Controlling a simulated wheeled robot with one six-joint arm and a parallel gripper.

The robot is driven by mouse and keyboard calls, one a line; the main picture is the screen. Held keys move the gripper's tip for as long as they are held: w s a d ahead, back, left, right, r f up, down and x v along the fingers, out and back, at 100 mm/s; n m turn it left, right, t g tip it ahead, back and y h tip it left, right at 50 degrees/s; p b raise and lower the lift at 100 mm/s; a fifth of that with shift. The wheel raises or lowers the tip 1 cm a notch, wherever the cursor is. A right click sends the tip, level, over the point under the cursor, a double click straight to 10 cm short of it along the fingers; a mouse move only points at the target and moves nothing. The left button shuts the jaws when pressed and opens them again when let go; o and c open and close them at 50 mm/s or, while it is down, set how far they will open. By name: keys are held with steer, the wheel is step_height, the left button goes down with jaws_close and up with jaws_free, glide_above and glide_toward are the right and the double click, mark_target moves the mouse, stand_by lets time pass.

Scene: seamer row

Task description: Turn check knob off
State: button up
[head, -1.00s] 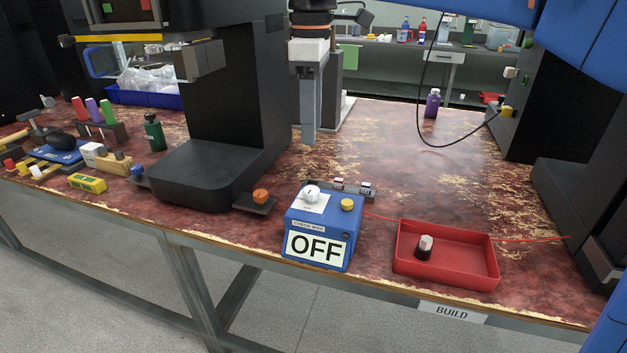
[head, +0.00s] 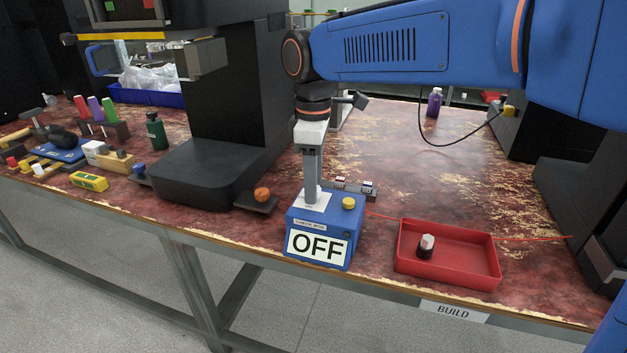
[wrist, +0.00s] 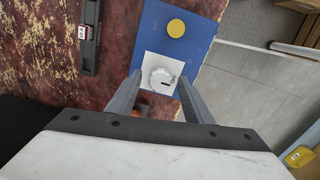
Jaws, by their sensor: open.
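The check box (head: 301,222) is blue and stands near the table's front edge, with a large "OFF" sign (head: 317,247) on its front. Its white knob (wrist: 161,79) sits on a white plate (wrist: 178,62) in the wrist view, with a dark mark on its right side. In the head view my gripper hides the knob. My gripper (head: 312,200) points straight down over the knob. In the wrist view its two fingers (wrist: 158,92) are apart, one on each side of the knob. I cannot tell whether they touch it.
A yellow button (head: 348,203) is on the box beside the knob. A red tray (head: 470,273) with a dark, white-topped piece (head: 425,246) stands to the right. An orange knob (head: 262,194) on a dark base and a black machine (head: 200,175) are to the left.

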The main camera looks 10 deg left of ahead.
steer(key=shift+c, duration=0.3)
steer(key=c, duration=1)
steer(key=shift+o, duration=0.2)
steer(key=shift+n, duration=0.3)
steer(key=o, duration=1)
steer(key=shift+r, duration=0.1)
step_height(320, 180, up, 17)
steer(key=shift+r, duration=0.1)
